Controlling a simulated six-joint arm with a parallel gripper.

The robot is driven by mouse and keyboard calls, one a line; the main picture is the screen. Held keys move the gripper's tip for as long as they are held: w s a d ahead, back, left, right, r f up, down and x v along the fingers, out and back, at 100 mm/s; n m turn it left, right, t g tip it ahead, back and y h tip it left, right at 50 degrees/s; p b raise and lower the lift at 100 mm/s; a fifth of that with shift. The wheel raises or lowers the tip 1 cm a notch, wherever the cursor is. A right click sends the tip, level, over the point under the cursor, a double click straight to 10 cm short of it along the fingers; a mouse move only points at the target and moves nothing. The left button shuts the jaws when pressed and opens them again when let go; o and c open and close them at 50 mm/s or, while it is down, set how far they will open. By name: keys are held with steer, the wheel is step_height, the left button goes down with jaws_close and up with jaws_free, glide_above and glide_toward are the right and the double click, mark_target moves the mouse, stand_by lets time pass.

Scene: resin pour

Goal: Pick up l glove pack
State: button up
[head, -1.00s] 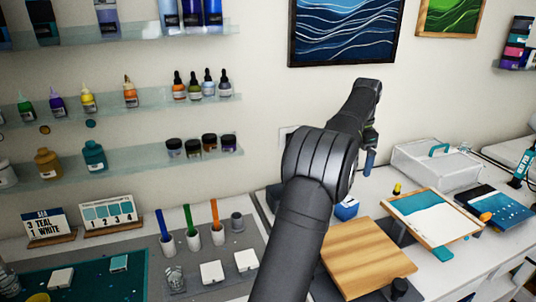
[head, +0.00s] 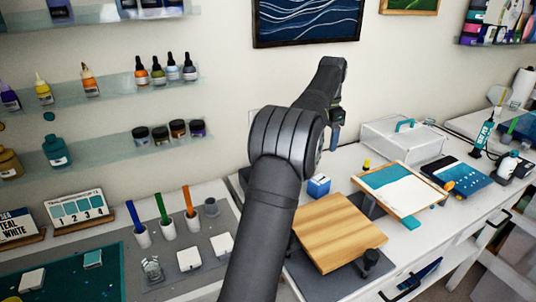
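I cannot pick out a glove pack with an L label for certain. A small blue box with a white top (head: 319,185) stands on the worktop behind the wooden board, right of my forearm; its label is too small to read. My gripper (head: 336,132) hangs at the arm's far end, above the back of the worktop and apart from the blue box. It is small and dark, and its fingers cannot be made out.
A wooden board (head: 338,232) lies in the middle, with a framed teal-and-white panel (head: 398,188) to its right. A clear lidded case (head: 400,145) stands behind. Cups with coloured sticks (head: 166,230) stand left of my arm. Bottle shelves (head: 150,80) line the wall.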

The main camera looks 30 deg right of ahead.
steer(key=n+t+h, duration=0.1)
steer(key=n+h, duration=0.2)
steer(key=h, duration=0.1)
glide_toward(319, 180)
steer(key=x, duration=0.7)
steer(key=shift+a+f, duration=0.3)
steer(key=shift+f, duration=0.05)
steer(key=shift+d+x, duration=0.25)
steer(key=shift+x, duration=1.05)
steer(key=shift+d+x, duration=0.2)
steer(key=shift+x, duration=1.1)
steer(key=shift+w+r, duration=0.1)
steer(key=shift+r, duration=0.1)
steer(key=shift+c, duration=0.2)
steer(key=c, duration=1)
